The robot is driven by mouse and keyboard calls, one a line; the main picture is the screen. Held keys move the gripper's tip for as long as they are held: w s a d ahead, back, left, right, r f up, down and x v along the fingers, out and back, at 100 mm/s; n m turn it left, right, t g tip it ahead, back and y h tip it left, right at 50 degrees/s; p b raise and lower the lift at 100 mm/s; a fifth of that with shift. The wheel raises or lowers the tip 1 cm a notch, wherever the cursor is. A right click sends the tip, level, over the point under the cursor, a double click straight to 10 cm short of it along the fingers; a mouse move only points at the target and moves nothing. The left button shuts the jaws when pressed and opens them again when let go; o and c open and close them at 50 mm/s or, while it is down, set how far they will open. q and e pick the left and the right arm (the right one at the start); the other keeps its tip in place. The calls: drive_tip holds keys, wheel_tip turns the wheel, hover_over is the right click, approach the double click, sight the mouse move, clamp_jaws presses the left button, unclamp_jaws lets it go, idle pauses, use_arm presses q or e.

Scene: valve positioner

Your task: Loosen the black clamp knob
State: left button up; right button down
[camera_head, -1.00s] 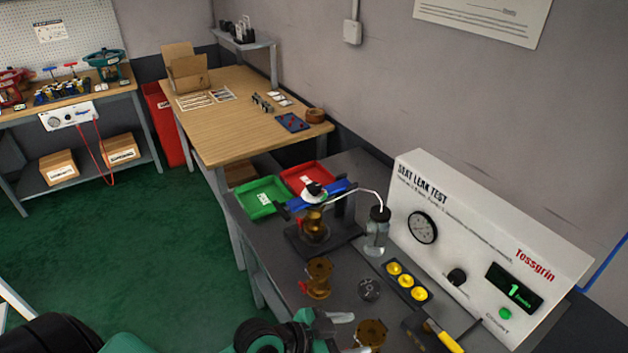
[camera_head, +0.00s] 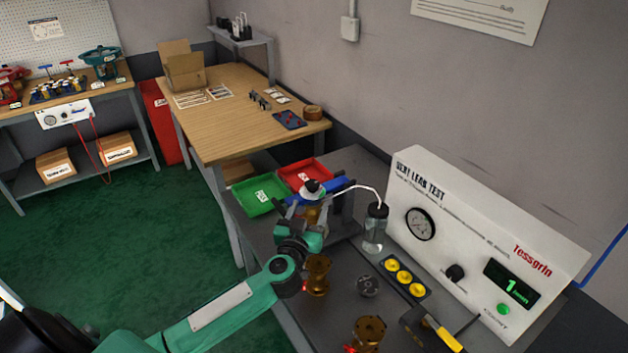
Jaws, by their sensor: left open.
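The black clamp knob (camera_head: 312,186) sits on top of the test clamp, above a white round piece and a blue bar (camera_head: 336,190). A brass valve body stands below the bar and is mostly hidden by my left gripper. My left gripper (camera_head: 308,213) is open, just in front of and below the knob, with its fingers pointing toward the clamp. I cannot tell whether the fingers touch anything. My right gripper is out of view.
Two more brass valves (camera_head: 317,275) (camera_head: 368,332) stand on the grey bench. A water jar (camera_head: 375,228) with a tube stands right of the clamp. The seat leak test panel (camera_head: 480,255) lines the back. Green (camera_head: 248,207) and red (camera_head: 322,182) trays lie beyond.

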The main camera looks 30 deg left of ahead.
sight(314, 180)
use_arm(q)
drive_tip(key=shift+n+g+y, duration=0.3)
drive_tip(key=shift+g+y, duration=0.1)
drive_tip(key=shift+y, duration=0.2)
drive_tip(key=x, duration=0.9)
drive_tip(key=a+f+x, duration=0.1)
drive_tip(key=x, duration=0.4)
drive_tip(key=shift+w+a, duration=0.1)
drive_tip(key=shift+a, duration=0.1)
drive_tip(key=shift+c, duration=0.2)
drive_tip(key=c, duration=0.9)
